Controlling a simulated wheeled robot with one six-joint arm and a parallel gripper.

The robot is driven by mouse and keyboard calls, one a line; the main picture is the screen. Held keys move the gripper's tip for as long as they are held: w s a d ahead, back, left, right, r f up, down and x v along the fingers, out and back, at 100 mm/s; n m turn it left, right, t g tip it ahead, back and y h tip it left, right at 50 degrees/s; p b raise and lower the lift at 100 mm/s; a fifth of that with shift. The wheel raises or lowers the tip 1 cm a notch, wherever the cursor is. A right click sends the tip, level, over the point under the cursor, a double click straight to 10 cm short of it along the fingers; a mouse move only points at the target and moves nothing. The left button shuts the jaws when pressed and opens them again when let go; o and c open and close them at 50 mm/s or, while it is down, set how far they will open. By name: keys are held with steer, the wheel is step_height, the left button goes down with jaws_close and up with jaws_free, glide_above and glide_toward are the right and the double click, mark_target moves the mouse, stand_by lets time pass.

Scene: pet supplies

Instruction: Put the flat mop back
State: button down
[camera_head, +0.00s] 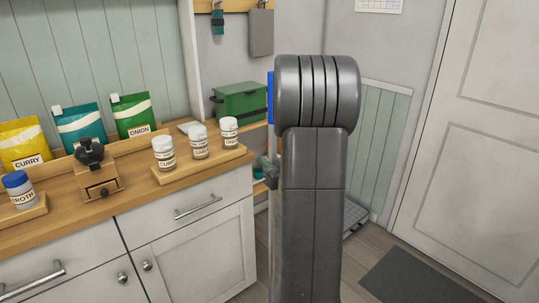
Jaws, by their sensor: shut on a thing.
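The flat mop shows as a thin upright pole with a blue grip (270,97) at its upper end, just left of my large grey arm. The pale pole runs down past the cabinet's right end; its lower end and the mop head cannot be made out. My gripper (268,172) is mostly hidden behind my arm; a small dark part of it shows at the pole. It is shut on the flat mop and holds it about upright.
A wooden counter (120,200) at left bears jars, pouches and a coffee grinder (97,172). A green box (240,102) stands on a shelf behind. A grey slatted item (355,216) lies on the floor behind my arm. A dark mat (425,277) lies before the white door (475,140).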

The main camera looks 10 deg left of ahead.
steer(key=shift+f, duration=0.4)
steer(key=c, duration=1.3)
jaws_free()
steer(key=shift+o, duration=0.2)
steer(key=b+v, duration=0.1)
steer(key=v, duration=1.1)
